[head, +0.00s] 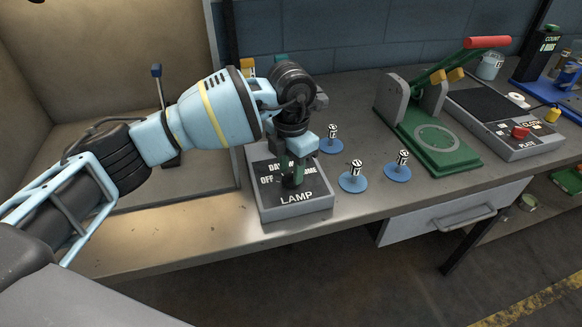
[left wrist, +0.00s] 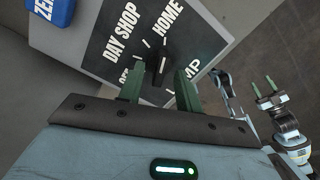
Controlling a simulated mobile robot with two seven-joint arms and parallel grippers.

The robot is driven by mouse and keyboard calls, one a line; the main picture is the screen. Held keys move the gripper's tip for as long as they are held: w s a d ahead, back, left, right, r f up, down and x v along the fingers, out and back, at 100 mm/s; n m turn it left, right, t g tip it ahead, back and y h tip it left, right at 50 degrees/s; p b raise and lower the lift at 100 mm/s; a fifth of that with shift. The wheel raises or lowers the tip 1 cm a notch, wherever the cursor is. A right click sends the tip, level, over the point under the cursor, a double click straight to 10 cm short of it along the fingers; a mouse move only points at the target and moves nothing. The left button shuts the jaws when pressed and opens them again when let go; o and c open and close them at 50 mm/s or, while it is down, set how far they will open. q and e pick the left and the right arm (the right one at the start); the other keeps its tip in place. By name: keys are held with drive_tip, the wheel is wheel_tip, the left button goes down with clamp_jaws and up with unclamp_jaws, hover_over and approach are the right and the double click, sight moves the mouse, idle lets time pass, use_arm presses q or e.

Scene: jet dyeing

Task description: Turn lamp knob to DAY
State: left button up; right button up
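The lamp box (head: 297,207) is a grey block with a black face labelled OFF, DAY, SHOP, HOME and LAMP. Its dark knob (left wrist: 157,64) shows in the left wrist view; I cannot tell surely which label it points to. My left gripper (head: 292,178) points down over the box face and hides the knob in the head view. In the left wrist view its green fingers (left wrist: 158,80) are apart, one on each side of the knob, with gaps visible. My right gripper (left wrist: 267,88) shows at the right of the left wrist view, its fingers apart and empty.
Blue-based pegs (head: 353,180) stand right of the box. A green lever press (head: 432,140) and a cloth-plate panel (head: 512,128) are farther right. A blue block (left wrist: 50,12) lies beside the box. The bench front edge runs close below the box.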

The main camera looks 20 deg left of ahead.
use_arm(q)
drive_tip(key=shift+f, duration=0.3)
clamp_jaws()
drive_tip(key=shift+r, duration=0.1)
